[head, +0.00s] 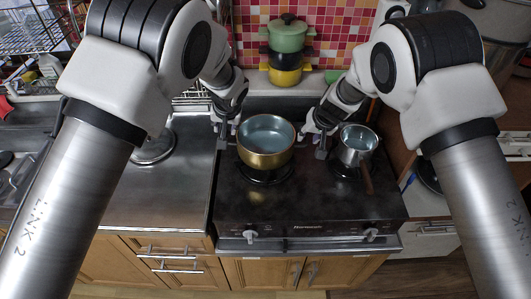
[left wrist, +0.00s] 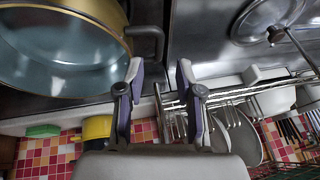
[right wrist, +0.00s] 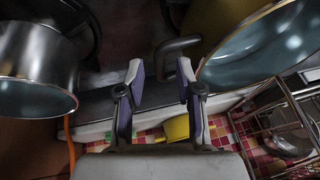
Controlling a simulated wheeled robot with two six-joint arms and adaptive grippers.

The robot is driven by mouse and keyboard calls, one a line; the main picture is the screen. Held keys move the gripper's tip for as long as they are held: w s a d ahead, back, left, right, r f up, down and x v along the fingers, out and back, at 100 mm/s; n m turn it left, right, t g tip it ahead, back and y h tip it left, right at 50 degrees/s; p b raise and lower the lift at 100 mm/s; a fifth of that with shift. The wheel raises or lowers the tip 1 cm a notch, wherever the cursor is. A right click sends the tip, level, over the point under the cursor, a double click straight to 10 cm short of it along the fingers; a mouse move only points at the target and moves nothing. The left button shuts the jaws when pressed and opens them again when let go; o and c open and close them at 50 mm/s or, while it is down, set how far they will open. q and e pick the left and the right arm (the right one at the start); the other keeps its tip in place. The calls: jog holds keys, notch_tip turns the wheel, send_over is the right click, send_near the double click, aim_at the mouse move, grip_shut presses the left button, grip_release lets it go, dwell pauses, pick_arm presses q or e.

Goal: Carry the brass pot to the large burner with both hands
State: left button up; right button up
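The brass pot (head: 262,160), gold outside and blue-grey inside, is upright at the left burner (head: 266,177) of the dark stove; its base hides most of that burner. I cannot tell which burner is the large one. My left gripper (head: 226,130) is at the pot's left side, open and empty. In the left wrist view a dark pot handle (left wrist: 150,42) lies just ahead of its fingers (left wrist: 158,75). My right gripper (head: 314,140) is at the pot's right side, open and empty. In the right wrist view the other handle (right wrist: 178,45) lies just ahead of its fingers (right wrist: 160,75).
A small steel saucepan (head: 357,146) with a brown handle stands on the right burner, close to my right gripper. Stacked green and yellow pots (head: 288,55) stand behind the stove. The steel counter (head: 165,195) lies left. The stove's front (head: 290,205) is clear.

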jog(key=v, duration=0.9)
jog(key=shift+s, duration=0.1)
